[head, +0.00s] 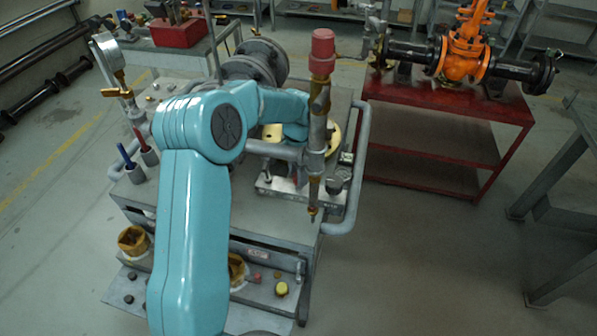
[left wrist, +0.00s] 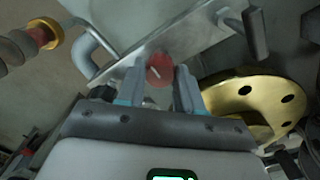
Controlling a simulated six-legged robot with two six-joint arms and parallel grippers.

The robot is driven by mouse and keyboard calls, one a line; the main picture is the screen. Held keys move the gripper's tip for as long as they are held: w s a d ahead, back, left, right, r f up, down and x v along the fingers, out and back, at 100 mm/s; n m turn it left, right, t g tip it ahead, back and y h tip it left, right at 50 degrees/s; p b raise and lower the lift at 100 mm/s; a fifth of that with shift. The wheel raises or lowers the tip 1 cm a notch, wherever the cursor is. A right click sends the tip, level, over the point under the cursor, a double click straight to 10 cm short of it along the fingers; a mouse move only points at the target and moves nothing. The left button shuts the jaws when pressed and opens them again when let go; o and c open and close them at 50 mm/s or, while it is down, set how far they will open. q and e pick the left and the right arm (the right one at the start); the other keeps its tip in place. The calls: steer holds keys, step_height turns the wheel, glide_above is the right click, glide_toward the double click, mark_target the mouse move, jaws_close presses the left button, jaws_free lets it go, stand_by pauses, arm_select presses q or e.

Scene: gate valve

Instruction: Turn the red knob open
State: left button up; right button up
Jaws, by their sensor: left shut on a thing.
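The red knob (left wrist: 160,66) shows in the left wrist view as a small round red piece with a pale line on its face, in front of a grey metal plate. My left gripper (left wrist: 160,84) is shut on it, with one finger on each side. In the head view my teal left arm reaches over the grey cart, and the knob and fingertips are hidden there behind the arm and a pipe. My right gripper is in neither view.
A vertical pipe with a red cap (head: 322,52) stands close to my left arm. A yellow flange (left wrist: 255,100) is right of the fingers. A grey cart rail (head: 358,160) runs alongside. An orange valve (head: 464,60) sits on a red table (head: 440,108).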

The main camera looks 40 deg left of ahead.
arm_select(q)
steer(key=shift+w+r, duration=0.2)
steer(key=shift+r, duration=0.05)
steer(key=o, duration=1)
steer(key=shift+o, duration=0.2)
steer(key=shift+s+f, duration=0.1)
